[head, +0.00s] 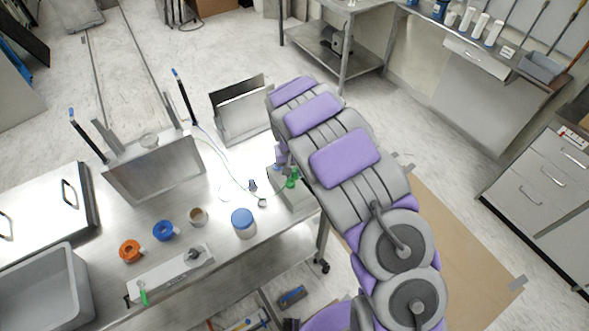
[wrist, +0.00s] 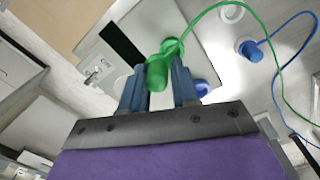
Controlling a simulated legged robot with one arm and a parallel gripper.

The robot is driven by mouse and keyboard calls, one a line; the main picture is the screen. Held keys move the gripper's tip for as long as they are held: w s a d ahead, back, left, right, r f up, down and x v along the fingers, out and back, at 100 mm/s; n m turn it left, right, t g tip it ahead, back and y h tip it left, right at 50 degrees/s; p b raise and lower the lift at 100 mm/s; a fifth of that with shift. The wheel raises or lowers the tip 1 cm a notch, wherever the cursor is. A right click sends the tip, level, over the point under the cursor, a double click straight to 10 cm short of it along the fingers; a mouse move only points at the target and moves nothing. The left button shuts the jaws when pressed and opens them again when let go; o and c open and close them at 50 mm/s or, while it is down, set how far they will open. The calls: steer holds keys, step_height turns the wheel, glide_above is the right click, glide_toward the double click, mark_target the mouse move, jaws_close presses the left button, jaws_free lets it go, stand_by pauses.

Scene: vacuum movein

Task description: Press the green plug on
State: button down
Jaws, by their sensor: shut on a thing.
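The green plug (wrist: 158,70) is between the two blue-grey fingers of my gripper (wrist: 160,88) in the wrist view, with a green line running from it to the upper right. It also shows in the head view (head: 293,179), beside my arm. My gripper is shut on it, over a grey box (head: 290,196) at the right end of the steel table. The plug's far end and whatever is under it are hidden, so I cannot tell whether it touches a port.
A blue plug (wrist: 251,51) with a blue line stands nearby. Open floor lies beyond the table.

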steer(key=shift+a+f, duration=0.15)
steer(key=shift+a, duration=1)
steer(key=shift+d, duration=1.25)
steer(key=shift+a+f, duration=0.15)
steer(key=shift+a, duration=1)
steer(key=shift+d+f, duration=0.2)
steer(key=shift+d, duration=0.85)
steer(key=shift+f, duration=0.2)
steer(key=shift+a+f, duration=0.15)
steer(key=shift+a, duration=0.5)
steer(key=shift+d, duration=0.6)
steer(key=shift+s+a+f, duration=0.1)
steer(key=shift+a+f, duration=0.45)
steer(key=shift+a, duration=0.3)
steer(key=shift+d, duration=0.1)
